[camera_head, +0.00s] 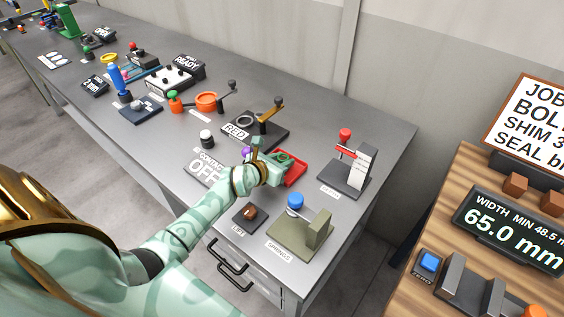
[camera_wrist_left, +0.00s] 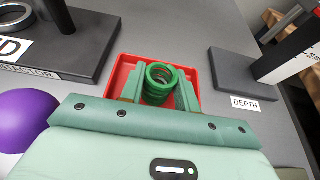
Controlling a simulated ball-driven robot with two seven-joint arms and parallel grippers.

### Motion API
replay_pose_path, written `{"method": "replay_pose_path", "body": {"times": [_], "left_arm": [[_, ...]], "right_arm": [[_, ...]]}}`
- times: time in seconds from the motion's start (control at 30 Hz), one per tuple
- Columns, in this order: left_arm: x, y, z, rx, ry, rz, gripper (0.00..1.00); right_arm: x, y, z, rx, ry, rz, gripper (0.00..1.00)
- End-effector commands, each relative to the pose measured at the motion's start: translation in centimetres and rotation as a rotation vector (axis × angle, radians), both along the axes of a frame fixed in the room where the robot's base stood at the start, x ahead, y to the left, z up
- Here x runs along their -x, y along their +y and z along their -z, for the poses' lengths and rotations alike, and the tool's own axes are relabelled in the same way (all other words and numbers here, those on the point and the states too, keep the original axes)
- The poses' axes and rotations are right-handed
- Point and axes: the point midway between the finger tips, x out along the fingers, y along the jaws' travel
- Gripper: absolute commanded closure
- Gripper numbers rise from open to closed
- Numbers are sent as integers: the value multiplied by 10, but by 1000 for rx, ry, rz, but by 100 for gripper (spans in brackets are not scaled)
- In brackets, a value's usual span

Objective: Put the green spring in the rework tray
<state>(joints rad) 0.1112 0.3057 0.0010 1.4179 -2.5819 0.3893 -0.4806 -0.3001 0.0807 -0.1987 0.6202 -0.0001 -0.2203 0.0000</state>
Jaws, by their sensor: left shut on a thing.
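The green spring (camera_wrist_left: 160,84) is between the fingers of my left gripper (camera_wrist_left: 157,90), which is shut on it. In the left wrist view the spring shows over the red tray (camera_wrist_left: 197,70), within its outline. In the head view my left gripper (camera_head: 277,163) is at the red tray (camera_head: 297,172), and the spring is mostly hidden by the gripper. I cannot tell whether the spring touches the tray floor. My right gripper does not show.
A depth gauge (camera_head: 356,167) with a red knob stands right of the tray. A blue-knobbed olive fixture (camera_head: 318,234) is in front. A "RED" labelled stand (camera_head: 268,133) is behind, and a purple ball (camera_wrist_left: 25,118) is close at the left of the gripper.

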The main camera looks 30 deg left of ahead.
Motion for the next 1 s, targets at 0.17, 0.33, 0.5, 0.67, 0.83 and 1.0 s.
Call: {"method": "replay_pose_path", "body": {"times": [0.17, 0.33, 0.5, 0.67, 0.83, 1.0], "left_arm": [[0, 0, 0, 0, 0, 0, 94], [0, 0, 1, 0, 0, 0, 47], [0, 0, 1, 0, 0, 0, 47], [5, 0, -5, 1, 0, 1, 47], [36, 2, -19, 1, 0, 0, 47], [74, 5, -34, 1, 1, 0, 47]], "right_arm": [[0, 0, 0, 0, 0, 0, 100], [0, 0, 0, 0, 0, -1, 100], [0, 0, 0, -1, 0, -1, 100], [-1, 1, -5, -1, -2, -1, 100], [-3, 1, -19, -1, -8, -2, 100], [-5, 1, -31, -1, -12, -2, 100]]}}
